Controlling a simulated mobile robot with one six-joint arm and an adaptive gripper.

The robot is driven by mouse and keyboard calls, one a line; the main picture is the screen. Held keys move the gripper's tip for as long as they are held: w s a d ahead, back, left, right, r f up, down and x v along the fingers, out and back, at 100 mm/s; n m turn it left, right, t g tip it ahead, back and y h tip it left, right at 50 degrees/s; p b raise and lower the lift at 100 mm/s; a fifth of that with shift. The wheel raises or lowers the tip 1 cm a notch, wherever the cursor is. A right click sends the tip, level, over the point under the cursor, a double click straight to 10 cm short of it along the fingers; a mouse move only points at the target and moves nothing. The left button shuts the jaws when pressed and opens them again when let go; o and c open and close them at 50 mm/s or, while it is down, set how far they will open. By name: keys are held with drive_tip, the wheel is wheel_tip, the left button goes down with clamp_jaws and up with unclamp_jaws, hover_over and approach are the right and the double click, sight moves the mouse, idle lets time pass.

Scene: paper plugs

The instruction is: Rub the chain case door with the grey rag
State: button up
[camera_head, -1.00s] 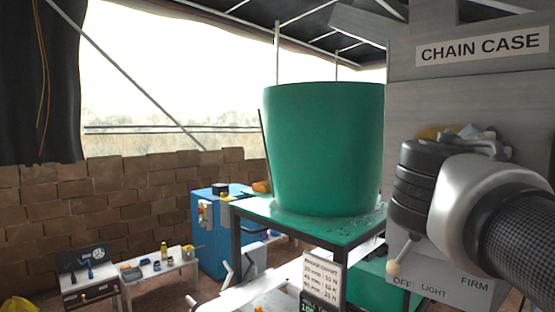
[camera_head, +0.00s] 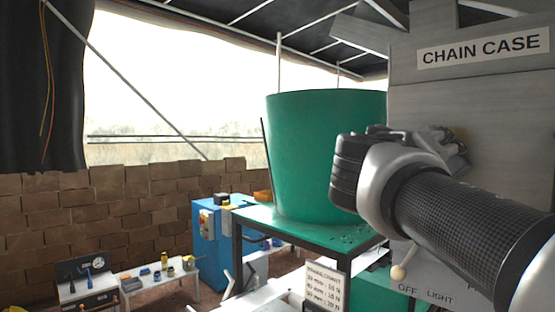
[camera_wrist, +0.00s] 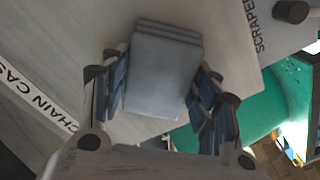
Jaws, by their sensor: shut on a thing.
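The chain case door is a grey, brushed panel (camera_head: 490,105) at the right of the head view, below the CHAIN CASE label (camera_head: 478,47). A brownish-yellow patch (camera_head: 471,139) shows on it beside my gripper. My gripper (camera_head: 440,142) is in front of the door's left part, its fingers pointing away from the camera. In the wrist view, my gripper (camera_wrist: 160,85) is shut on the grey rag (camera_wrist: 163,72), a folded, layered pad between the two blue-padded fingers. The grey panel lies right behind the rag. I cannot tell whether the rag touches it. My wrist hides part of the door.
A large green tub (camera_head: 310,150) stands on a green-topped table (camera_head: 290,228) left of my arm. A knob (camera_head: 398,272) and OFF and LIGHT labels sit low on the case. A blue cabinet (camera_head: 210,245), a low white bench (camera_head: 160,282) and a block wall (camera_head: 110,205) are farther back.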

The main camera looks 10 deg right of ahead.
sight(486, 145)
drive_tip(key=shift+w+a+r+p, duration=0.85)
drive_tip(key=shift+w+a+r, duration=0.5)
drive_tip(key=shift+w, duration=0.35)
drive_tip(key=shift+s+d+f+b, duration=0.1)
drive_tip(key=shift+s+d+b, duration=0.7)
drive_tip(key=shift+s+d, duration=0.65)
drive_tip(key=shift+s+d+r+b, duration=0.1)
drive_tip(key=shift+s+d+b, duration=0.85)
drive_tip(key=shift+s, duration=0.8)
drive_tip(key=shift+s+d+f+b, duration=0.1)
drive_tip(key=shift+s+d+b, duration=0.55)
drive_tip(key=shift+s+d, duration=0.85)
drive_tip(key=shift+a, duration=0.15)
drive_tip(key=w+a, duration=0.7)
drive_tip(key=w, duration=0.2)
drive_tip(key=shift+w+a, duration=0.2)
drive_tip(key=shift+a, duration=0.05)
